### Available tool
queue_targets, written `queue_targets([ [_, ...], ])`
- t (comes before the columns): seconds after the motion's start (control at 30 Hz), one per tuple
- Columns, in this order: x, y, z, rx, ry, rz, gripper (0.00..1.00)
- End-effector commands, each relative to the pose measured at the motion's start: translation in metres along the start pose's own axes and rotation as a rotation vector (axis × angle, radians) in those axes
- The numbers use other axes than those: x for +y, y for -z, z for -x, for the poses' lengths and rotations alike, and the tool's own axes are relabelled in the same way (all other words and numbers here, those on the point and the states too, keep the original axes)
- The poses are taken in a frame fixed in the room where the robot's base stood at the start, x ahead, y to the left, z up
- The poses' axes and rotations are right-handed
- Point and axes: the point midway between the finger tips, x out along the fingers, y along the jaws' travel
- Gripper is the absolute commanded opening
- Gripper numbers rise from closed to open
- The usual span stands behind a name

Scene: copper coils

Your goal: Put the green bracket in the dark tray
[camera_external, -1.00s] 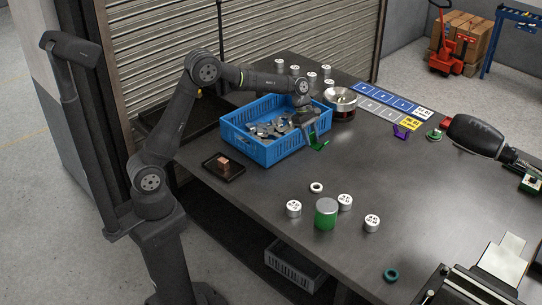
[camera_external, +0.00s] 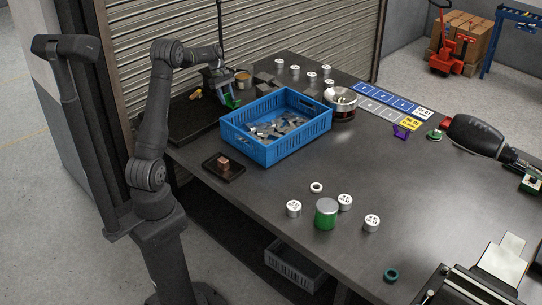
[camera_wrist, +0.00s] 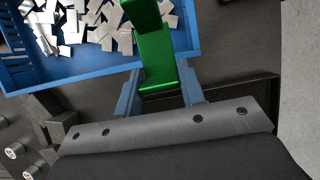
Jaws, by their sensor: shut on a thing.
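The green bracket (camera_external: 231,101) is held in my gripper (camera_external: 226,92), behind the blue crate and near the right side of a large dark tray (camera_external: 188,122). In the wrist view the bracket (camera_wrist: 157,55) sits between the two blue-grey fingers (camera_wrist: 160,92) and sticks out past their tips. The fingers are shut on it. I cannot tell how high it hangs above the surface. A small dark tray (camera_external: 235,176) with a copper block in it lies in front of the crate's left corner.
The blue crate (camera_external: 268,155), with many grey metal pieces, stands beside the large tray; its wall also shows in the wrist view (camera_wrist: 85,68). A metal bowl (camera_external: 341,103) and white cylinders stand to the right.

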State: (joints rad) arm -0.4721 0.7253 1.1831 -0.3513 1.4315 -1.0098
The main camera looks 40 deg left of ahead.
Motion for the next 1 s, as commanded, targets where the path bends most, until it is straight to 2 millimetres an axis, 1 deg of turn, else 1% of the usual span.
queue_targets([
  [0.03, -0.009, 0.018, 0.008, 0.0, -0.004, 0.007, 0.12],
  [0.1, -0.021, 0.036, 0.017, 0.0, -0.003, 0.006, 0.12],
  [0.2, -0.035, 0.055, 0.026, 0.001, -0.003, 0.006, 0.12],
  [0.37, -0.051, 0.076, 0.036, 0.0, -0.003, 0.005, 0.12],
  [0.6, -0.051, 0.091, -0.001, -0.002, 0.0, 0.003, 0.12],
  [0.67, -0.051, 0.093, -0.007, 0.0, -0.001, 0.003, 0.12],
  [0.77, -0.052, 0.104, -0.013, -0.001, -0.001, 0.005, 0.12],
  [0.87, -0.054, 0.124, -0.017, -0.001, -0.002, 0.006, 0.12],
  [1.0, -0.059, 0.162, -0.022, 0.0, -0.002, 0.007, 0.12],
])
